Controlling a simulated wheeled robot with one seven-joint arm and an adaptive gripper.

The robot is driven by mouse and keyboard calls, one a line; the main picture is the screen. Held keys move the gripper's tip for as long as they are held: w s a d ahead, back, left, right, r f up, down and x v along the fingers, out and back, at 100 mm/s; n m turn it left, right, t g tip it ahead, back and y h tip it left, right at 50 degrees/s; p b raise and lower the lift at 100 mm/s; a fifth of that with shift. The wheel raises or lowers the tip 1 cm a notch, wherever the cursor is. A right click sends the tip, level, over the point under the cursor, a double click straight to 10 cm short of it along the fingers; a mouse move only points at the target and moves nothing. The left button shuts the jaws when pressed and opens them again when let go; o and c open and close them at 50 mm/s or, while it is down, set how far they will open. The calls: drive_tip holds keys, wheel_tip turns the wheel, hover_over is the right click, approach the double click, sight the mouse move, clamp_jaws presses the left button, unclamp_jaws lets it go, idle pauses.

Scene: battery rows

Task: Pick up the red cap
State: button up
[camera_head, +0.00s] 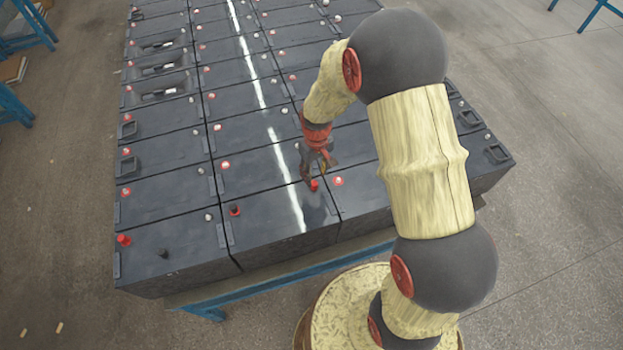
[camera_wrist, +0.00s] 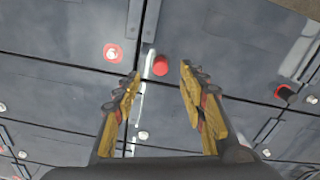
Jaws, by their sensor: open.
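A small red cap (camera_head: 315,185) sits on a dark battery top near the front edge of the rows, just below my gripper (camera_head: 317,170) in the head view. In the wrist view the red cap (camera_wrist: 160,66) shows as a round red top, level with the gap between the fingertips. My gripper (camera_wrist: 161,80) is open, with one yellow-and-grey finger on each side of the cap's line. I see nothing held. Whether the fingertips are down at the cap's height I cannot tell.
Another red cap-like piece (camera_head: 124,239) sits at the front left corner. A black post with a red base (camera_head: 234,209) stands nearer, left of my gripper. A red ring with a pale centre (camera_wrist: 113,53) lies left of the cap. The batteries fill the blue-framed table (camera_head: 275,279).

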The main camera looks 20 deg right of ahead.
sight(314, 183)
drive_tip(key=f, duration=0.5)
drive_tip(key=f+p, duration=0.1)
drive_tip(key=f, duration=0.1)
drive_tip(key=shift+w+a+f, duration=0.1)
drive_tip(key=shift+w+f, duration=0.05)
drive_tip(key=shift+w, duration=0.1)
drive_tip(key=shift+c, duration=0.2)
drive_tip(key=c, duration=0.7)
drive_tip(key=shift+c, duration=0.6)
